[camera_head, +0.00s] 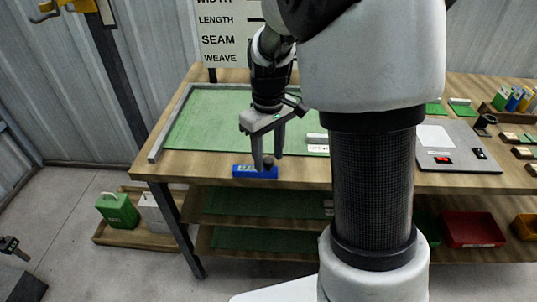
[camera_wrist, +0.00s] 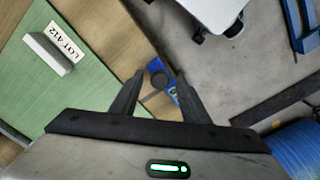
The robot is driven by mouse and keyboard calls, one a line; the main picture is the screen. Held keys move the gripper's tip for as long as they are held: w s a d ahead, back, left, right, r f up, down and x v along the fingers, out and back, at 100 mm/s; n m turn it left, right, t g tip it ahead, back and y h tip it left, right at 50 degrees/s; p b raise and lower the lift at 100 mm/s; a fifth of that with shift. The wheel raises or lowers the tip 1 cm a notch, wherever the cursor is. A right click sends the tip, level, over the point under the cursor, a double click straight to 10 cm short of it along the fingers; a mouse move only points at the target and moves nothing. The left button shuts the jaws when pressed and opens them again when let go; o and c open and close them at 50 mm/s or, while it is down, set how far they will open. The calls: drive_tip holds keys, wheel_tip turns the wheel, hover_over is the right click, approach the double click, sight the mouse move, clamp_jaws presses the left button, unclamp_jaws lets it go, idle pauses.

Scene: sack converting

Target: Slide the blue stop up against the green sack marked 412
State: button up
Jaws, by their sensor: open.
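The blue stop (camera_head: 255,172) is a short blue bar with a pale label and a dark round knob, at the table's front edge below the green sheet. It also shows in the wrist view (camera_wrist: 173,93). My gripper (camera_head: 268,160) is open, pointing down at the stop; in the wrist view its fingertips (camera_wrist: 160,75) are on either side of the knob. I cannot tell whether they touch it. A white tag reading LOT 412 (camera_wrist: 62,44) lies at the edge of the flat green sheet (camera_head: 220,120), beside a pale block (camera_wrist: 48,53). I cannot tell whether this sheet is the sack.
A grey rail (camera_head: 172,124) borders the sheet's left side. My arm hides the table's middle. A grey panel with a red switch (camera_head: 460,146) lies to the right. A floor tray (camera_head: 112,238) holds a green container (camera_head: 118,211) and a white one. A red bin (camera_head: 472,230) sits below.

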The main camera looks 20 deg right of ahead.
drive_tip(key=shift+c, duration=0.5)
clamp_jaws()
drive_tip(key=shift+w+d+r, duration=0.1)
drive_tip(key=shift+w+d, duration=0.05)
drive_tip(key=shift+w, duration=0.25)
drive_tip(key=shift+w+d+p, duration=0.2)
drive_tip(key=shift+w+p, duration=0.2)
drive_tip(key=shift+w, duration=0.25)
drive_tip(key=shift+o, duration=0.5)
unclamp_jaws()
wheel_tip(320, 180, up, 17)
drive_tip(key=p, duration=0.3)
drive_tip(key=shift+r, duration=0.15)
